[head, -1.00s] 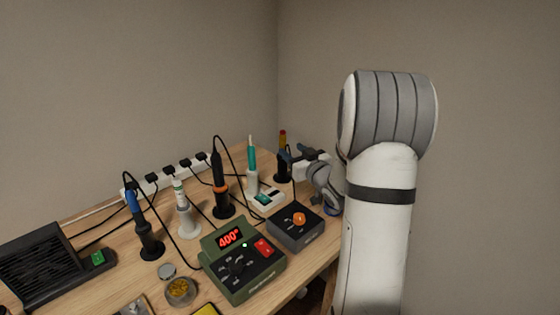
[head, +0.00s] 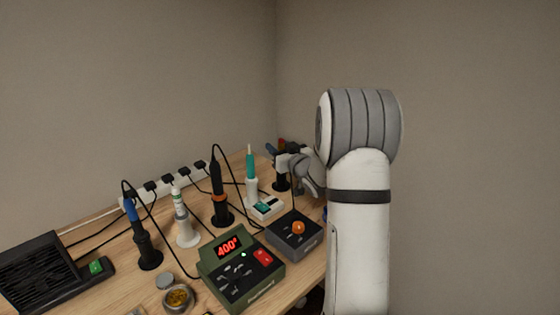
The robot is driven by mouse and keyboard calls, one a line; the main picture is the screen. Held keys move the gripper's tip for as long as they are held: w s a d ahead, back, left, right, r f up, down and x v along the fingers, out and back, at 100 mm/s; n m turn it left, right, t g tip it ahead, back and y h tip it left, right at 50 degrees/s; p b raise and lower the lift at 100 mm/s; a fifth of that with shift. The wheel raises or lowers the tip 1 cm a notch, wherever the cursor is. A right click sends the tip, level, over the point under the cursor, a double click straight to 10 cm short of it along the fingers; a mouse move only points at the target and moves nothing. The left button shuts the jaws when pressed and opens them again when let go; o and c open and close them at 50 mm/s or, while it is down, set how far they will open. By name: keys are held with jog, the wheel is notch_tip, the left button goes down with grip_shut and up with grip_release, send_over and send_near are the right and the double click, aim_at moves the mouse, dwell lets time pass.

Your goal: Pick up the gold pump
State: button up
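The gold pump (head: 282,143) stands upright in a dark stand at the far right of the workbench. Only its reddish top shows above my gripper, and the dark stand shows below. My gripper (head: 276,152) is at the pump, overlapping its upper body from the right. The fingers are small and dark against the pump. Whether they are around it, beside it or closed on it cannot be told.
A teal-topped pump (head: 250,163) in a white holder stands just left. A small box with an orange knob (head: 298,227) and a green soldering station (head: 240,275) are in front. Soldering irons, cables and a power strip (head: 160,184) crowd the bench's left and back.

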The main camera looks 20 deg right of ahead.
grip_shut()
